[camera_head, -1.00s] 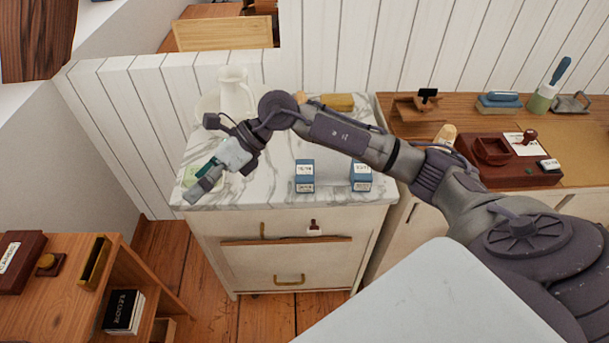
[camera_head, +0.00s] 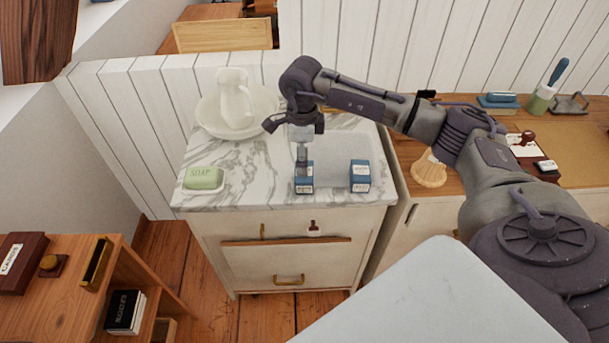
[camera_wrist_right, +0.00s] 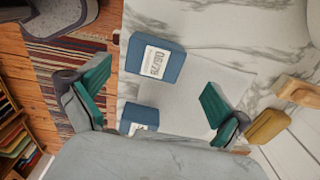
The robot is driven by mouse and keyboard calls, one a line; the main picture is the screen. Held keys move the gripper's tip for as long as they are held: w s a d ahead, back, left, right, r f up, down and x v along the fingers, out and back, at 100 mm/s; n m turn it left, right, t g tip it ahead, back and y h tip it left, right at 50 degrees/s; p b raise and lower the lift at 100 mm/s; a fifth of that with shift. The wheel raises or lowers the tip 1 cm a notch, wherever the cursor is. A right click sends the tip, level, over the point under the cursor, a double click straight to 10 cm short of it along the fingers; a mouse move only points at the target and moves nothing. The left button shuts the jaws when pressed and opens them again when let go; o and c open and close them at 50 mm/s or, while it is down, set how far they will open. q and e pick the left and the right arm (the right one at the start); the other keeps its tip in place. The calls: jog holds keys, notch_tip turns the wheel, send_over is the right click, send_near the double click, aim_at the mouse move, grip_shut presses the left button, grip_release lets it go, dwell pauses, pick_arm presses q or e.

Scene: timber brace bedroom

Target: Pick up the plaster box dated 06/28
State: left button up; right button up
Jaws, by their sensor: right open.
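Two blue boxes with white labels stand on a pale grey mat (camera_head: 335,150) on the marble-topped cabinet. The left box (camera_head: 304,184) has its upper part partly covered by my right gripper (camera_head: 303,158); the right box (camera_head: 360,180) stands clear. In the right wrist view, the upper box (camera_wrist_right: 155,60) has a label that seems to read 06/28, its last digit unclear. The lower box (camera_wrist_right: 138,118) is partly hidden by my gripper's body. My right gripper is open, its green-padded fingers apart, with nothing held. My left gripper is not in view.
A green soap on a dish (camera_head: 203,179) and a white jug (camera_head: 235,95) in a bowl (camera_head: 205,115) stand left on the marble. A wooden brush (camera_head: 429,172) lies on the desk to the right. Bare marble lies left of the boxes.

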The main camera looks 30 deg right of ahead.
jog(key=f, duration=0.1)
jog(key=f+p, duration=0.1)
jog(key=f, duration=0.3)
jog(key=shift+s+p, duration=0.3)
jog(key=shift+s, duration=0.05)
jog(key=shift+f, duration=0.3)
jog(key=c, duration=1.1)
jog(key=shift+r, duration=0.1)
